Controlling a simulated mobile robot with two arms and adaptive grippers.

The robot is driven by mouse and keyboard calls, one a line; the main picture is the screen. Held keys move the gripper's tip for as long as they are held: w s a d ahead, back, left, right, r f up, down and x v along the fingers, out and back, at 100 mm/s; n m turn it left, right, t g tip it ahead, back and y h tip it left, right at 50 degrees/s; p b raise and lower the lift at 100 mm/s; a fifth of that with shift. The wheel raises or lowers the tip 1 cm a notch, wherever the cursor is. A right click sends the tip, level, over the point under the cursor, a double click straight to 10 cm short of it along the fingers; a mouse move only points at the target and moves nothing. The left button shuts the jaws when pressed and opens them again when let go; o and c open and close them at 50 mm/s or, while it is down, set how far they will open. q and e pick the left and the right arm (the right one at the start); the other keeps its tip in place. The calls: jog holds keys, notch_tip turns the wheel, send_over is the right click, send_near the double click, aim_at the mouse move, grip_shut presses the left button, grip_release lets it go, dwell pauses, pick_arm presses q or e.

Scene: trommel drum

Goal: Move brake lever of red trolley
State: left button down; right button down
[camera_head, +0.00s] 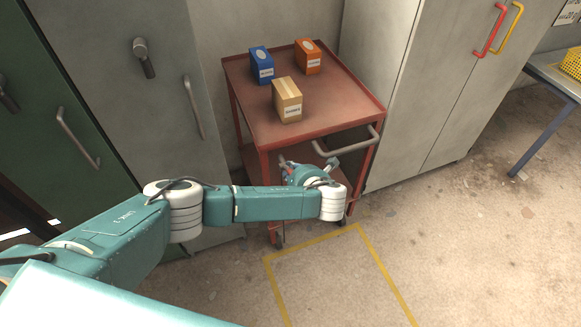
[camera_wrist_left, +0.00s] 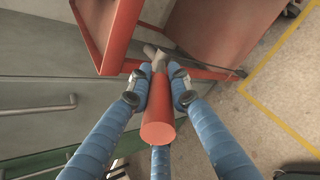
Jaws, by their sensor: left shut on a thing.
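The red trolley (camera_head: 335,97) stands between the grey cabinets, with a grey push handle (camera_head: 345,145) on its near right end. My left gripper (camera_head: 298,172) is low in front of the trolley, below its top. In the left wrist view the blue fingers of my left gripper (camera_wrist_left: 161,88) are closed around the brake lever (camera_wrist_left: 159,118), a red cylindrical grip on a grey shaft. The red trolley frame (camera_wrist_left: 118,38) is just beyond it. In the head view my wrist and gripper hide the lever. My right gripper is not in view.
A blue box (camera_head: 261,66), an orange box (camera_head: 307,57) and a tan box (camera_head: 287,100) stand on the trolley top. A yellow outline (camera_head: 300,248) marks bare floor in front. Grey cabinets (camera_head: 410,90) flank the trolley closely. A table (camera_head: 550,78) is at the far right.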

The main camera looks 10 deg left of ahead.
pick_arm(q)
jog(key=shift+s+d+f+t+y, duration=0.15)
jog(key=shift+d+f+t+y, duration=0.1)
jog(key=shift+f+t+y, duration=0.2)
jog(key=c, duration=1.8)
grip_release()
jog(key=shift+c, duration=0.2)
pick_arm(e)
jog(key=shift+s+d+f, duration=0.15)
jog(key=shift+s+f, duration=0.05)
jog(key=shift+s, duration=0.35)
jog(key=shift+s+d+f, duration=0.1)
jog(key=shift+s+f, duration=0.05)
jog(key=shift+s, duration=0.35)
pick_arm(q)
jog(key=shift+s, duration=0.1)
jog(key=v, duration=1.2)
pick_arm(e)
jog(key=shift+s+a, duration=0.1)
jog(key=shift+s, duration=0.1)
